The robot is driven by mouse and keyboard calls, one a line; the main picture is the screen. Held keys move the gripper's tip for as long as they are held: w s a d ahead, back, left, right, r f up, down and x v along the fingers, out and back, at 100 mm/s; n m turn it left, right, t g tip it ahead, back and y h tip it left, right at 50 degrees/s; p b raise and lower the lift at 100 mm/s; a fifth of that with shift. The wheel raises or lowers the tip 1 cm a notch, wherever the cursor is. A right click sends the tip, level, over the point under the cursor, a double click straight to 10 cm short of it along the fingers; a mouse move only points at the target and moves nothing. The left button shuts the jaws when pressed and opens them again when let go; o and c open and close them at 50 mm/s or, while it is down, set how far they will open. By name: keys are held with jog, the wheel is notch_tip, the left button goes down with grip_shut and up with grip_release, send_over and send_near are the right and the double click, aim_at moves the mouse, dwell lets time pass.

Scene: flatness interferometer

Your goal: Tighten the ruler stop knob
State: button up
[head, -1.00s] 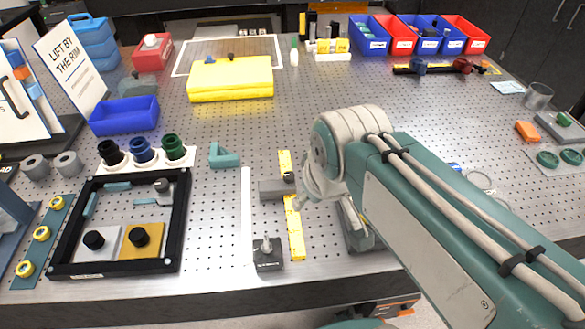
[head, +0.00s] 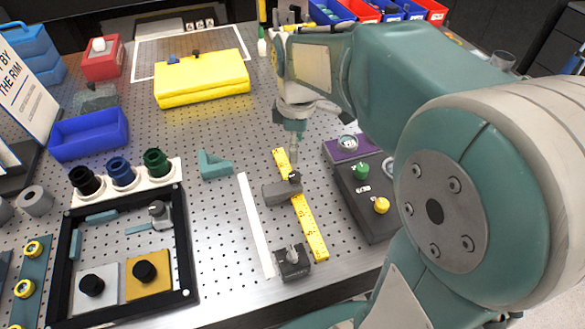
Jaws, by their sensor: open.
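A yellow ruler (head: 310,226) lies on the perforated metal table. A grey block (head: 277,192) sits across it with a small black knob (head: 294,177) on top. A dark block (head: 294,266) with a pale upright knob (head: 292,253) sits at the ruler's near end. I cannot read a label telling which is the ruler stop. My gripper (head: 294,157) points down above the far part of the ruler, just beyond the black knob in the picture. It is open, with nothing seen between its small fingers. I cannot tell its exact height or whether it touches anything.
A white strip (head: 256,224) lies left of the ruler. A dark box with green and yellow knobs (head: 366,205) stands close on the right. A green angle piece (head: 215,165) and a black frame (head: 188,240) are to the left. My arm covers the right side.

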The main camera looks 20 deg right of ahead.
aim_at(295, 175)
jog(key=f, duration=0.8)
jog(key=shift+a+f, duration=0.15)
jog(key=shift+a, duration=0.2)
jog(key=shift+d+f, duration=0.1)
jog(key=shift+f, duration=0.1)
jog(key=shift+d, duration=0.1)
jog(key=shift+s, duration=0.1)
grip_shut()
